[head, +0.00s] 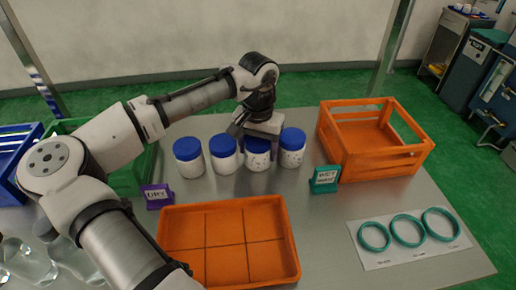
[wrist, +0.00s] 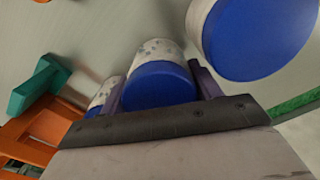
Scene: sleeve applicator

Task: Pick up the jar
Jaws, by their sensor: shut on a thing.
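Several white jars with blue lids stand in a row on the grey table. My gripper (head: 260,135) is over the third jar from the left (head: 258,157), whose white side has dark speckles. In the wrist view this jar (wrist: 160,85) sits between the two fingers of my gripper (wrist: 158,88), and they are shut on it near the lid. I cannot tell that it is off the table. A neighbouring jar (wrist: 258,35) fills the upper right of the wrist view.
An orange divided tray (head: 228,240) lies in front, between a purple "DRY" sign (head: 157,197) and a teal "WET" sign (head: 324,179). An orange crate (head: 375,160) stands at right. Three teal rings (head: 407,231) lie on a white sheet. Clear glassware (head: 30,262) is at front left.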

